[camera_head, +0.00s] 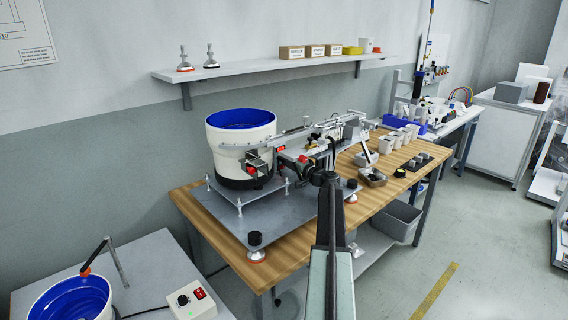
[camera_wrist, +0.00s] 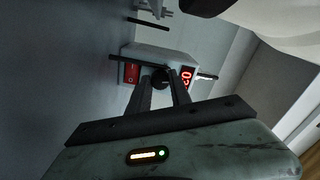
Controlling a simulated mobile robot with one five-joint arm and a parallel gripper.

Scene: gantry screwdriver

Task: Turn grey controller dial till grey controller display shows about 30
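The grey controller shows in the wrist view as a pale box (camera_wrist: 160,57). It has a red rocker switch (camera_wrist: 131,73) at its left and a red lit display (camera_wrist: 187,78) at its right. The digits are turned sideways and small; one looks like a 0, but I cannot read the number surely. The black dial (camera_wrist: 160,79) sits between switch and display. My gripper (camera_wrist: 161,84) has one finger on each side of the dial, and the fingertips appear to touch it. In the head view my arm hides this controller.
A blue-lined bowl feeder (camera_head: 240,140) stands on a plate on the wooden table (camera_head: 282,268). Another controller (camera_head: 192,301), with a black dial and red switch, lies at lower left beside a second blue bowl (camera_head: 72,300).

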